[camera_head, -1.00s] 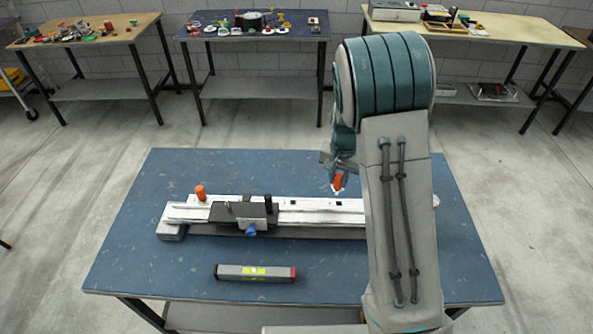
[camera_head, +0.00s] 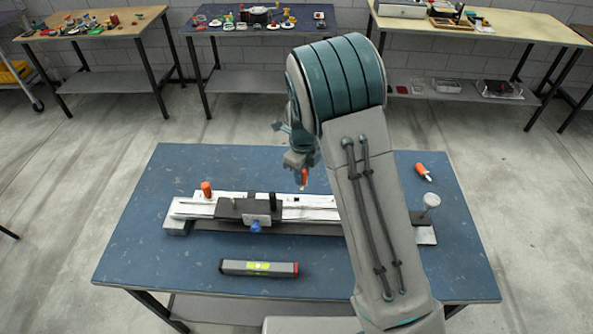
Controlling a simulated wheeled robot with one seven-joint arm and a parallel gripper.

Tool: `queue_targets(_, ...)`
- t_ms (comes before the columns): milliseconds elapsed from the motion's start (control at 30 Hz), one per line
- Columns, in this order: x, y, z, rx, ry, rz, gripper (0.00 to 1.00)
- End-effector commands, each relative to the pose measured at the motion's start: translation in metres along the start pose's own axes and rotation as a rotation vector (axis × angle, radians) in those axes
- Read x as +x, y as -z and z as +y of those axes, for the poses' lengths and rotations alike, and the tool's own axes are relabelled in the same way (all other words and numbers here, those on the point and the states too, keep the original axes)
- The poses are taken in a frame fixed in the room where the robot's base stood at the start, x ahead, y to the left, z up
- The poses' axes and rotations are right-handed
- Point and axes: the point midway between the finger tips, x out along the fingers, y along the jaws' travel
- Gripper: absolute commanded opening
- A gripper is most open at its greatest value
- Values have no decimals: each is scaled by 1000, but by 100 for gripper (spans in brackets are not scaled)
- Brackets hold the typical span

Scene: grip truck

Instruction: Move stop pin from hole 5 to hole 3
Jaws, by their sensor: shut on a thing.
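My gripper (camera_head: 301,167) is shut on an orange stop pin (camera_head: 304,177) with a pale lower end. It holds the pin roughly upright, above or just behind the rail's middle-right part; the exact gap to the rail is unclear. The long white and grey rail (camera_head: 315,201) lies across the blue table. A second orange pin (camera_head: 206,188) stands at the rail's left end. A dark sliding carriage (camera_head: 235,210) with a blue knob (camera_head: 256,226) sits left of the held pin. The hole numbers are not readable, and my arm hides part of the rail's right side.
An orange-handled piece (camera_head: 423,171) lies at the table's right, behind a pale round knob (camera_head: 431,201) at the rail's right end. A grey bar (camera_head: 259,268) with a yellow label lies in front. The table's left front is clear.

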Motion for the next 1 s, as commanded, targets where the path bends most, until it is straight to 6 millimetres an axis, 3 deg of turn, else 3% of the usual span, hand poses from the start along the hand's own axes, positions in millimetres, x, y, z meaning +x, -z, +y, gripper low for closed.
queue_targets(300, -1, -12, 9, 226, 0, -1, 0)
queue_targets(1000, 26, -12, 10, 232, 0, -1, 0)
